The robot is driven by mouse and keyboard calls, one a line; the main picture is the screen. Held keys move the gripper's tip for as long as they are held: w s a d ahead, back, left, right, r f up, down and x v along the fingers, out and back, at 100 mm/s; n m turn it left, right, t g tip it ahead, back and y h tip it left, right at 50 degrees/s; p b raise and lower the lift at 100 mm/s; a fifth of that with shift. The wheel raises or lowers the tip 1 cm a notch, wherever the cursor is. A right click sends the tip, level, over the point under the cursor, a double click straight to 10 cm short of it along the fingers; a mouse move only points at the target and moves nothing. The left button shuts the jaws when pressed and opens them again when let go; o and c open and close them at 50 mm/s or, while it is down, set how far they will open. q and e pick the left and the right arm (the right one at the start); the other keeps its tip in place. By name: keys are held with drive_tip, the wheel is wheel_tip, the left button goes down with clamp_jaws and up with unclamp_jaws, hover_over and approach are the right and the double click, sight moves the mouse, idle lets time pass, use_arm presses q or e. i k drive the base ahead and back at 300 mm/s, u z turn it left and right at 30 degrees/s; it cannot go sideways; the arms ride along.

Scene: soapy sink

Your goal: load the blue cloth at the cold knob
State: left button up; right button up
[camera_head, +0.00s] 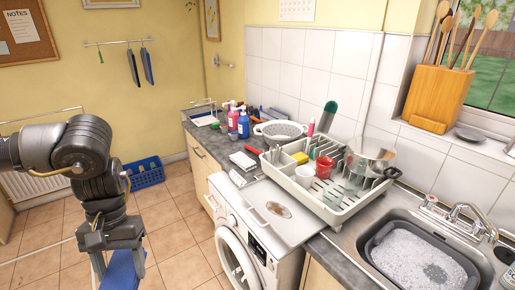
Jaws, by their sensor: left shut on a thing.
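My left gripper (119,262) hangs pointing down over the tiled floor at the lower left, shut on a blue cloth (122,274). The cloth runs off the bottom edge of the picture. The chrome tap (462,212) stands behind the sink at the right, far from the left gripper. A knob with a red mark (431,200) sits at the tap's left end. The tap's right end is near the picture edge, and I cannot clearly make out the cold knob there. My right gripper is not in view.
The grey sink (395,222) holds a tub of soapy water (415,262). A cream dish rack (335,213) with dishes stands left of it, above a white washing machine (240,240). A blue basket (146,173) is on the floor. Floor between my left arm and the washing machine is clear.

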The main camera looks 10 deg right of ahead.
sight(478, 230)
drive_tip(key=z, duration=0.2)
drive_tip(key=i, duration=0.65)
drive_tip(key=z, duration=1)
drive_tip(key=i, duration=0.45)
drive_tip(key=z, duration=0.45)
